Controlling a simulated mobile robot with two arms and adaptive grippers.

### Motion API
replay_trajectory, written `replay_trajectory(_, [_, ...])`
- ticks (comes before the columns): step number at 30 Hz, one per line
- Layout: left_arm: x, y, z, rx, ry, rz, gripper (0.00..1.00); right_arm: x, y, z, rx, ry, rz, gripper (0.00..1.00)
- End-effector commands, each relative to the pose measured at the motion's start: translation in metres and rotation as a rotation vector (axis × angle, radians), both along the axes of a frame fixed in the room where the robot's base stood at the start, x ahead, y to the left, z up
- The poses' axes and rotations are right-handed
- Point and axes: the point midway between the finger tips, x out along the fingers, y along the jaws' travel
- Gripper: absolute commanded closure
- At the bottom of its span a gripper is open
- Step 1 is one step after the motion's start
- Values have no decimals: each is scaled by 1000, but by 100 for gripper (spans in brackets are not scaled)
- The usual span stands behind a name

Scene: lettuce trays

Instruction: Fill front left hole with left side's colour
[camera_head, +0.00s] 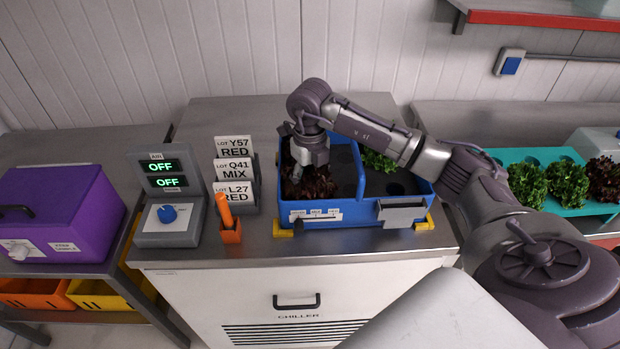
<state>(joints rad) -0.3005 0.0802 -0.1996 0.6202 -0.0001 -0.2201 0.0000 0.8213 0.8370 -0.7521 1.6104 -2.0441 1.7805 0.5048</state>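The blue tray (353,218) sits on the chiller top, split by a blue divider into left and right sides. Dark red lettuce (318,187) fills the left part of its left side, including the front left area; the holes beneath it are hidden. Dark bare surface shows to the right of it. Green lettuce (377,161) stands at the back of the right side, with dark openings in front. My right gripper (298,172) points down over the red lettuce, at or touching its leaves; its finger gap is unclear. My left gripper is out of view.
A teal tray (577,211) with green and dark red lettuces stands on the right counter. Left of the blue tray are an orange holder (231,236), lot cards (236,170) and a control box reading OFF (168,226). A purple box (66,205) is far left.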

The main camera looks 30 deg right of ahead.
Motion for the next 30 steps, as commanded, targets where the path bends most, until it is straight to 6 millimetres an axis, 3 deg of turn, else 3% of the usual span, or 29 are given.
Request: replay_trajectory(30, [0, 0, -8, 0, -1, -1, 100, 0, 0, -10, 0, 0, 0, 78])
